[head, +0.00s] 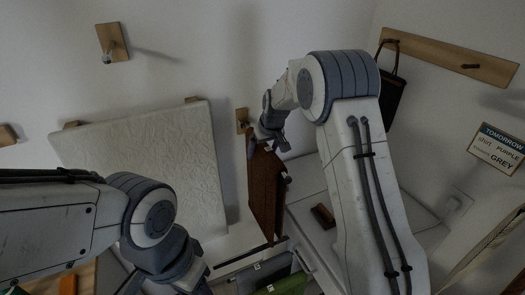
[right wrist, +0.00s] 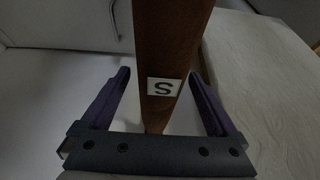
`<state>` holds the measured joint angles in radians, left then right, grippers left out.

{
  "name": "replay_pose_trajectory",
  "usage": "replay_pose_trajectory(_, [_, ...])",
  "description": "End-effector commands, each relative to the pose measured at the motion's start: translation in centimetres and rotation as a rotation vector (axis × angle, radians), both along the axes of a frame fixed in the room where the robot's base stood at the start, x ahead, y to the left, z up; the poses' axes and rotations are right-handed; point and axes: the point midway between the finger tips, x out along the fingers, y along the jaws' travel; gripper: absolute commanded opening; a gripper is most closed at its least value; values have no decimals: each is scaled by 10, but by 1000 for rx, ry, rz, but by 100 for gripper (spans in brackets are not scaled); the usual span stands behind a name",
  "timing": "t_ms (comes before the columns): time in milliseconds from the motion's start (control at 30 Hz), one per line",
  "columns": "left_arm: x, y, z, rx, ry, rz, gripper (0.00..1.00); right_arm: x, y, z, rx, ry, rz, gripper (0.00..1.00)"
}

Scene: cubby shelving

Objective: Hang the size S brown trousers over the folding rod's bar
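The brown trousers (head: 267,195) hang as a long flat panel below my right gripper (head: 272,132) in the head view. In the right wrist view the brown trousers (right wrist: 175,40) carry a white S label and lie between the spread fingers of my right gripper (right wrist: 158,85). Gaps show beside the cloth, most clearly on the left. A small wooden wall mount (head: 242,120) is just left of the right gripper; it may belong to the folding rod, whose bar I cannot make out. My left gripper (head: 185,278) is low in the head view, its fingers not clear.
A pale textured panel (head: 150,165) stands left of the trousers. A brown block (head: 323,215) lies on a white surface to the right. Green cloth (head: 288,284) and grey cloth (head: 262,274) are below. A dark bag (head: 388,97) hangs on a peg rack (head: 450,60). A wall sign (head: 498,148) is at right.

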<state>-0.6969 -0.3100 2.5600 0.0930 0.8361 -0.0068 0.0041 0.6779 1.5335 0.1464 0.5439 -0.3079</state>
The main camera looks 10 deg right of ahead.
Motion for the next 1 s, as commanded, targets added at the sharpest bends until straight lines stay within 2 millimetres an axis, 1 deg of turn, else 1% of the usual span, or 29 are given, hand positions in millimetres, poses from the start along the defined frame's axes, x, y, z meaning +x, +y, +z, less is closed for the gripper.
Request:
replay_pose_trajectory(233, [0, 0, 0, 0, 0, 0, 50, -1, 0, -2, 0, 5, 0, 94])
replay_pose_trajectory(367, [0, 0, -5, 0, 0, 0, 50, -3, -1, 5, 0, 1, 0, 94])
replay_pose_trajectory(467, [0, 0, -13, 0, 0, 2, 50, -9, -2, 19, 0, -3, 0, 94])
replay_pose_trajectory(600, [0, 0, -25, 0, 0, 3, 50, -20, -4, 45, -1, -4, 1, 94])
replay_pose_trajectory(800, [0, 0, -35, 0, 1, 6, 50, -33, -7, 79, 0, -3, 0, 94])
replay_pose_trajectory(933, [0, 0, -38, 0, 1, 6, 50, -38, -7, 91, 0, -1, 0, 94])
replay_pose_trajectory(1000, [0, 0, -40, 0, 1, 7, 50, -44, -2, 93, 1, 5, 7, 94])
